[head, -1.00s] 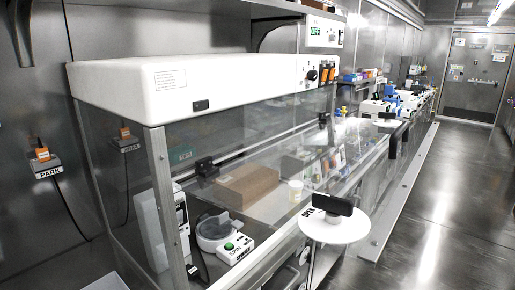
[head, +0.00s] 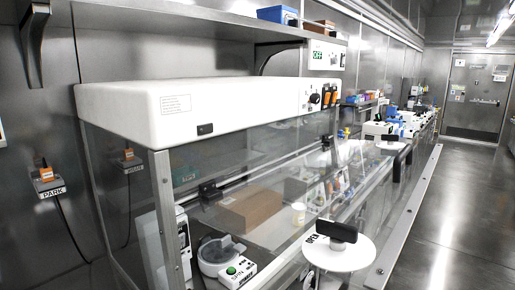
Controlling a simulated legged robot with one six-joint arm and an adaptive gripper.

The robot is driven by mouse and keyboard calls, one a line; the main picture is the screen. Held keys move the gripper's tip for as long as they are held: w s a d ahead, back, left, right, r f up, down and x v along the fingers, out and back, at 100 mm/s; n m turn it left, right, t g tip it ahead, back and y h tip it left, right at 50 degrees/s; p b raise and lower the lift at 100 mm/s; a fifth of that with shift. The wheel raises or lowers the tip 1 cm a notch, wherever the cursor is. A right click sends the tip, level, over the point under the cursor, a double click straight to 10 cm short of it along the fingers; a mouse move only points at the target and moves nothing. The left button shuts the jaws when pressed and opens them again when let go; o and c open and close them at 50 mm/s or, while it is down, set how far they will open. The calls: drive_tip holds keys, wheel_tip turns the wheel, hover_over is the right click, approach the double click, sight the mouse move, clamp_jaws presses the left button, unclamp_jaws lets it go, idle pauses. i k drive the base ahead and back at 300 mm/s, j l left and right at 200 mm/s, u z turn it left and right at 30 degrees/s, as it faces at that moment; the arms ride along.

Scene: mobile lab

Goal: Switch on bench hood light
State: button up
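The bench hood (head: 230,105) has a long white top over clear panels and fills the left and middle of the head view. A panel (head: 326,60) with green lettering that seems to read OFF is on the wall above that end. My gripper is not in view.
A round white plate (head: 362,255) with a black handle (head: 337,231) marked OPEN sticks out at the hood's front. A brown box (head: 250,207) and a small device (head: 222,258) are inside. A shelf (head: 190,48) hangs above. The aisle floor (head: 440,230) on the right is clear.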

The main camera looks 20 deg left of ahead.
sight(327, 95)
drive_tip(key=i+l, duration=0.2)
drive_tip(key=l, duration=0.15)
drive_tip(key=i+l+u, duration=0.1)
drive_tip(key=l, duration=0.25)
drive_tip(key=i+l, duration=0.3)
drive_tip(key=i+l+u, duration=0.1)
drive_tip(key=l, duration=0.35)
drive_tip(key=i+l, duration=0.45)
drive_tip(key=l, duration=0.3)
drive_tip(key=u, duration=0.05)
